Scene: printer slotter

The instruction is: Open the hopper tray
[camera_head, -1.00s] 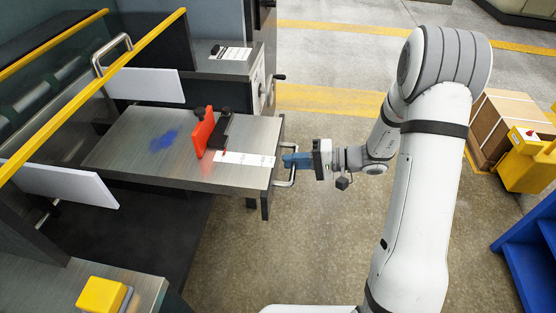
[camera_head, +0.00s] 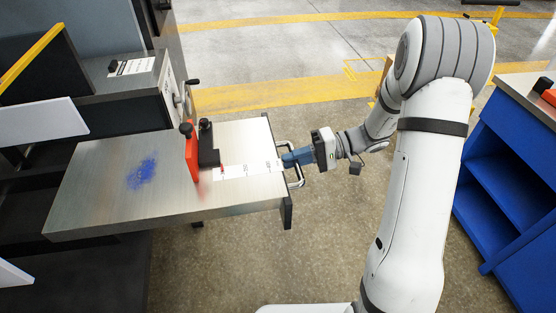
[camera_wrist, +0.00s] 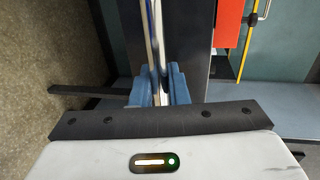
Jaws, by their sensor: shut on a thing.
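The hopper tray (camera_head: 95,190) is a flat metal tray standing out from the machine at the left of the head view. A blue smudge, a red upright guide (camera_head: 191,152) and a black block (camera_head: 208,147) are on its top. A metal loop handle (camera_head: 297,180) is on its right end. My gripper (camera_head: 286,161) is shut on this handle, its blue fingers at the tray's end. In the wrist view the blue fingers (camera_wrist: 160,85) sit on either side of the shiny handle bar (camera_wrist: 156,40).
The grey machine housing (camera_head: 120,95) with a side crank (camera_head: 190,82) is behind the tray. A blue shelf unit (camera_head: 495,185) stands at the right. Open concrete floor (camera_head: 250,255) lies in front of and beside the tray.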

